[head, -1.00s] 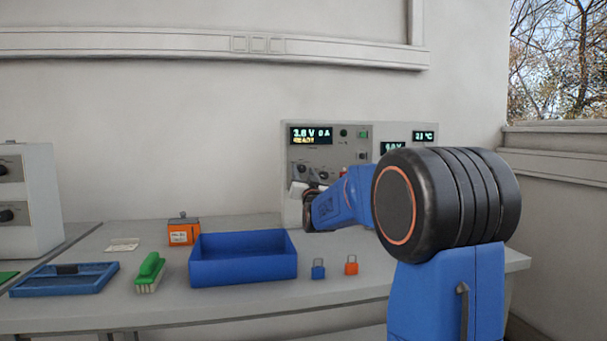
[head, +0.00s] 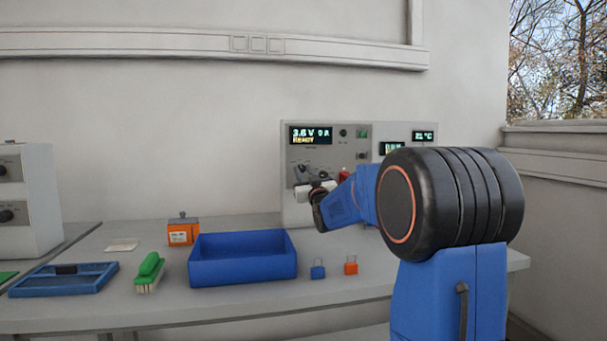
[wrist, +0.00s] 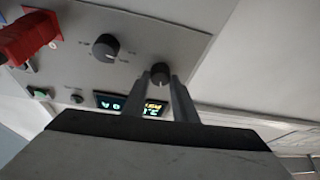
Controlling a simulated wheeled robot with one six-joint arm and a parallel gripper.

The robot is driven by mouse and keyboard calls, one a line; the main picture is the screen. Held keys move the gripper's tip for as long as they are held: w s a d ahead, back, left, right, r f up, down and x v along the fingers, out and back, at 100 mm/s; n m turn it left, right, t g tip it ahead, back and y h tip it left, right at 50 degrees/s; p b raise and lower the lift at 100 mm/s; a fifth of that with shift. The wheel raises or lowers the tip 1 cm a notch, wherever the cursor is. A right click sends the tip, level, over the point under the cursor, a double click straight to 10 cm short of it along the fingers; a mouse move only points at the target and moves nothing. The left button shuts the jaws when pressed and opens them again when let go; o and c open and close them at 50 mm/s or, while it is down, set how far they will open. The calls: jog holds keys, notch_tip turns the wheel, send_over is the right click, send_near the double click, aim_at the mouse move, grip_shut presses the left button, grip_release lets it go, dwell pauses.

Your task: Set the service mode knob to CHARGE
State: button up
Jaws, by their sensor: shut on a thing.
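The battery cycler (head: 360,134) stands at the back of the bench, its display showing 3.6 V and READY. My gripper (head: 300,188) is at the lower left of its front panel. In the wrist view, which shows the panel turned over, my gripper's two fingers (wrist: 161,78) are shut on a small dark round knob (wrist: 160,70). A larger black knob (wrist: 105,47) with a light pointer mark is beside it, apart from the fingers. The labels are too small to read, so I cannot tell which setting the held knob points to.
A red part (wrist: 28,36) sticks out of the panel near the knobs. On the bench are a blue bin (head: 243,265), blue and orange padlocks (head: 318,269), a green brush (head: 149,272), an orange box (head: 183,231) and a blue tray (head: 90,283).

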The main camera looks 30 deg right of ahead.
jog(key=shift+d+r+n+y, duration=0.1)
jog(key=shift+n+y, duration=0.55)
jog(key=shift+n, duration=0.85)
jog(key=shift+n+y, duration=0.65)
jog(key=shift+n, duration=0.85)
jog(key=o, duration=1)
jog(key=shift+o, duration=0.2)
jog(key=shift+s, duration=0.1)
jog(key=d+v, duration=0.1)
jog(key=v, duration=1.6)
jog(key=shift+s+a, duration=0.25)
jog(key=shift+a, duration=0.15)
jog(key=shift+r, duration=0.15)
